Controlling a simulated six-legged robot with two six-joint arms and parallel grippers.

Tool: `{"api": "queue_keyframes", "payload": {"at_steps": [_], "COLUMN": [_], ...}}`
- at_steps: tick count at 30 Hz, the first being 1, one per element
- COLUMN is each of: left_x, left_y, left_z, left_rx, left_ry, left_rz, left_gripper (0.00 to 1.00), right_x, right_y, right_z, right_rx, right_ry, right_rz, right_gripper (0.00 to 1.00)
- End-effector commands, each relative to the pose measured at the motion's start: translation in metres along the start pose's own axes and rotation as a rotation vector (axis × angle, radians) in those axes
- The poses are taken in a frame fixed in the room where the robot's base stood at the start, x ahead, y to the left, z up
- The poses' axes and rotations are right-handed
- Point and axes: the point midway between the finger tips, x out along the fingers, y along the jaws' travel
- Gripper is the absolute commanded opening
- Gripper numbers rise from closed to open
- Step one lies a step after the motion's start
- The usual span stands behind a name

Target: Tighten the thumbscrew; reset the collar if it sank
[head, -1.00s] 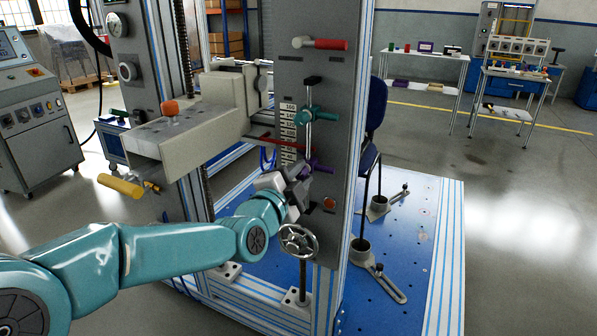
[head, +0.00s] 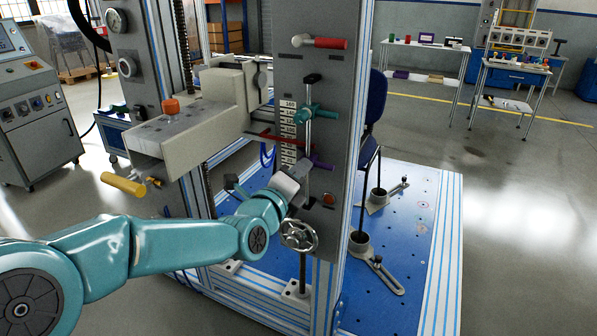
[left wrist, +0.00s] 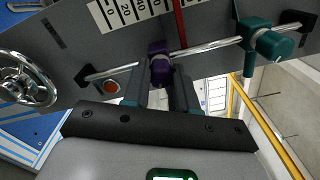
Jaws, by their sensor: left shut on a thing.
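A vertical steel rod runs along the grey column beside a white number scale (head: 288,125). A teal collar with a side knob (head: 315,114) sits high on the rod; it also shows in the left wrist view (left wrist: 265,42). A purple collar with a side knob (head: 320,163) sits lower, and shows in the left wrist view (left wrist: 158,66). My left gripper (left wrist: 158,92) has its two fingers on either side of the purple part and is shut on it. In the head view the left gripper (head: 295,182) is at the column, its fingertips largely hidden. My right gripper is out of view.
A red pointer bar (head: 276,137) crosses the scale between the collars. A handwheel (head: 299,236) stands just below my left gripper. A red-handled lever (head: 320,42) is above. A beige arm block with an orange knob (head: 170,106) juts out left. A blue chair (head: 374,115) stands behind.

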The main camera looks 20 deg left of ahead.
Motion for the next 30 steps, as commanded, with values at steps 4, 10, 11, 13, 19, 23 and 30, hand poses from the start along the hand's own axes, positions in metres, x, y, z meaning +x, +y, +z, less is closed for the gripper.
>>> {"api": "queue_keyframes", "payload": {"at_steps": [4, 10, 11, 13, 19, 23, 30], "left_x": [-0.0002, -0.0002, -0.0002, -0.0002, -0.0001, -0.0001, -0.0001], "left_y": [0.0007, 0.0010, 0.0011, 0.0012, 0.0014, 0.0015, 0.0015], "left_z": [-0.0008, -0.0008, -0.0008, -0.0009, -0.0009, -0.0009, -0.0009], "left_rx": [0.102, 0.200, 0.211, 0.231, 0.264, 0.270, 0.270], "left_ry": [0.003, 0.003, 0.003, 0.003, 0.003, 0.003, 0.003], "left_rz": [0.002, 0.001, 0.001, 0.001, 0.001, 0.001, 0.002], "left_gripper": [0.00, 0.00, 0.00, 0.00, 0.00, 0.00, 0.00], "right_x": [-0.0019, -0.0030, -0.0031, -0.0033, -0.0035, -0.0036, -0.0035], "right_y": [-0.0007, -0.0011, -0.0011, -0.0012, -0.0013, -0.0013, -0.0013], "right_z": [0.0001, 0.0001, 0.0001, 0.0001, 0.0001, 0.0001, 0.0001], "right_rx": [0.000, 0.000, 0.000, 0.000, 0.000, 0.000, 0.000], "right_ry": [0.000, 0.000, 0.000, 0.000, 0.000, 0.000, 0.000], "right_rz": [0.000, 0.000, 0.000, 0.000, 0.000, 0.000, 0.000], "right_gripper": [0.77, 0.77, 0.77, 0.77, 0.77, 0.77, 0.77]}}
